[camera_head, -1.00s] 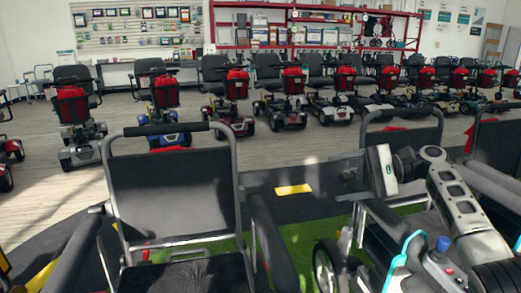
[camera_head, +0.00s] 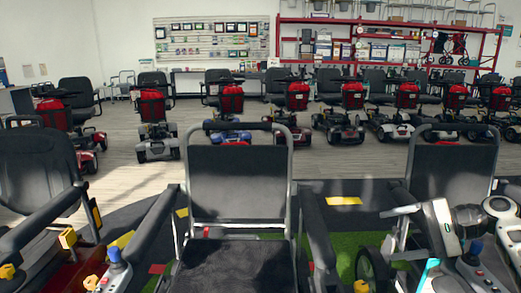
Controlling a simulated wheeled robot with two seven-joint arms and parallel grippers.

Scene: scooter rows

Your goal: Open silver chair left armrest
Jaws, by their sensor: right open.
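The silver chair (camera_head: 238,179) stands in the middle of the head view, with a black backrest, a dark seat and a silver tube frame. Its armrest on the picture's left (camera_head: 151,236) is a long dark pad slanting down toward me. Its armrest on the right (camera_head: 319,240) lies along the other side of the seat. Both armrests appear to be down. My right gripper (camera_head: 402,233) is at the lower right, open and empty, pointing left. It is apart from the silver chair, in front of another chair. My left gripper is not in view.
A black chair (camera_head: 40,172) with yellow parts and a joystick (camera_head: 114,256) stands close on the left. Another silver-framed chair (camera_head: 448,170) stands behind my right gripper. A row of scooters (camera_head: 232,105) lines the back, with open floor (camera_head: 125,185) before it.

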